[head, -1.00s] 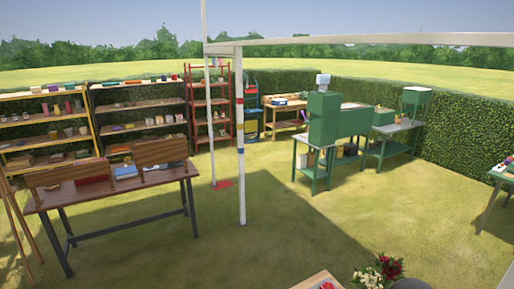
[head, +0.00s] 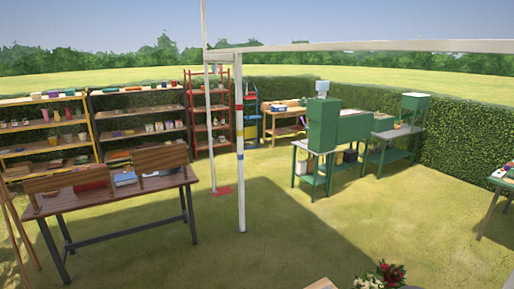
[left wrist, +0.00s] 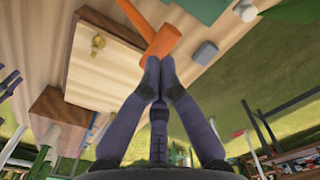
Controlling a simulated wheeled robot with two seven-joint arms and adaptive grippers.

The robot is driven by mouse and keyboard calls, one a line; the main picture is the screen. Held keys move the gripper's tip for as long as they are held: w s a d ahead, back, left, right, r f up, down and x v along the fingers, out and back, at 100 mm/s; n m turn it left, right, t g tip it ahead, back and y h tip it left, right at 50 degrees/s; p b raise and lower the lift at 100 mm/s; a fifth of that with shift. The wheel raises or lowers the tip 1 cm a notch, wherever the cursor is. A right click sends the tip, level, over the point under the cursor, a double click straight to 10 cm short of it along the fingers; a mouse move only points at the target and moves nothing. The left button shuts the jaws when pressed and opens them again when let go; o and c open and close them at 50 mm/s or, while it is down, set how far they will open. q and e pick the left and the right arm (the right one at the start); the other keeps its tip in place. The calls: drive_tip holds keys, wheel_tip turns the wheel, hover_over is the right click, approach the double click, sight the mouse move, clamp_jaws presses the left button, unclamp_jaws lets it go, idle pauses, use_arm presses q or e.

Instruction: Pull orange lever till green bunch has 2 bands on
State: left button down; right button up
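The orange lever (left wrist: 165,41) shows at the top middle of the left wrist view, in front of a pale wooden surface. A second orange piece reaches up and left from it. My left gripper (left wrist: 160,63) has its two dark fingertips together, right at the lower end of the lever. The fingertips overlap the lever in the picture; whether they touch it I cannot tell. Neither gripper shows in the head view. No green bunch or bands can be made out in either view.
The wooden panel carries a brass knob (left wrist: 98,42); a grey block (left wrist: 205,53) is to the lever's right. In the head view, red and white flowers (head: 384,275) are at the bottom edge. A brown table (head: 110,193) is left, a green machine (head: 322,125) right, with open grass between.

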use_arm(q)
drive_tip(key=shift+f, duration=0.15)
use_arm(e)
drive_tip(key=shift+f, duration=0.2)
use_arm(q)
drive_tip(key=shift+f+b, duration=0.95)
drive_tip(key=shift+b, duration=0.1)
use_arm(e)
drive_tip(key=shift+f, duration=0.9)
use_arm(q)
drive_tip(key=shift+f, duration=0.1)
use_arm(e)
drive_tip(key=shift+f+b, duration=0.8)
use_arm(q)
drive_tip(key=shift+w+a+f+b, duration=0.2)
drive_tip(key=shift+w+a+f, duration=0.1)
drive_tip(key=shift+w+f, duration=0.3)
drive_tip(key=shift+w+a+f+b, duration=0.15)
drive_tip(key=shift+w+a+f, duration=0.15)
drive_tip(key=shift+w+f, duration=0.3)
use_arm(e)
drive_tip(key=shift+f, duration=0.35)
use_arm(q)
drive_tip(key=shift+s+f, duration=0.1)
